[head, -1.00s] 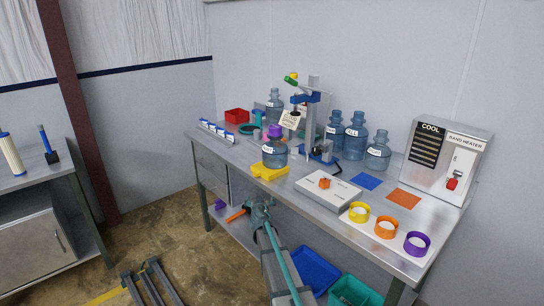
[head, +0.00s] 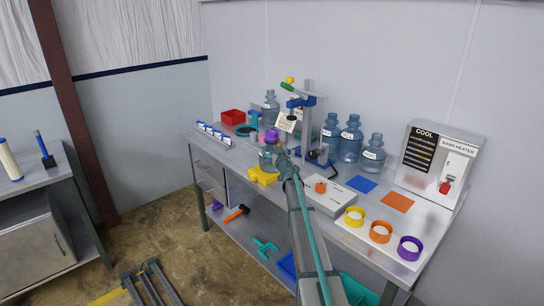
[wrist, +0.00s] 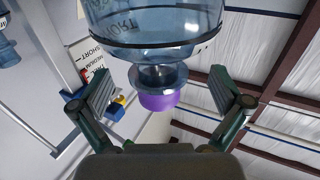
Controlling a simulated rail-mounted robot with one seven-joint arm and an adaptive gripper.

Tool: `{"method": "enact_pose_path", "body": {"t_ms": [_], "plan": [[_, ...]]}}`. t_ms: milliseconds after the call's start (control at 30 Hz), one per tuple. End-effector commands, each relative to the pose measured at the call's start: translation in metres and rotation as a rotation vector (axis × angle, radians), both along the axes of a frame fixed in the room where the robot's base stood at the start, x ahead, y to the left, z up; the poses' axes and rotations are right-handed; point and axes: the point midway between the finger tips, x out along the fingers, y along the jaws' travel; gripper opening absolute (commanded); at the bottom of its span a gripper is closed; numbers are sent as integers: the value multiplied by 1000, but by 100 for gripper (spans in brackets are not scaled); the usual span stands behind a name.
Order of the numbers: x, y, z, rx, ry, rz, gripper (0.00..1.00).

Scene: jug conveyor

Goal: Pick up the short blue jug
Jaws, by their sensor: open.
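The short blue jug (head: 266,158) stands upright on a yellow stand (head: 262,175) on the bench, with a purple cap (head: 271,137) on top. In the wrist view the jug (wrist: 150,22) is upside down, its label reading SHORT, with its neck and purple cap (wrist: 158,101) below the body. My gripper (head: 281,156) is at the jug's near right side in the head view. In the wrist view my gripper (wrist: 163,92) is open, one finger on each side of the neck and cap, with gaps on both sides. My arm hides part of the jug.
A blue and grey press (head: 308,118) stands behind the jug, close to its right. Several other blue jugs (head: 351,142) stand at the back. A white box (head: 326,197) with an orange knob is to the right. Coloured rings (head: 381,231) lie on the front right.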

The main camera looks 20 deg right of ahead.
Motion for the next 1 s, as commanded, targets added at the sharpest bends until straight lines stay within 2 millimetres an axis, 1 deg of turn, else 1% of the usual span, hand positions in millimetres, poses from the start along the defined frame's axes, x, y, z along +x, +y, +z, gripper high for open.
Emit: {"method": "enact_pose_path", "body": {"t_ms": [167,433,533,733,967,1000], "plan": [[13,-3,0,-1,1,0,100],[48,-9,-1,-1,0,0,100],[53,-9,-1,-1,0,-1,100],[51,-9,-1,-1,0,-1,100],[51,-9,-2,0,0,-1,62],[51,-9,-2,0,1,-1,55]]}}
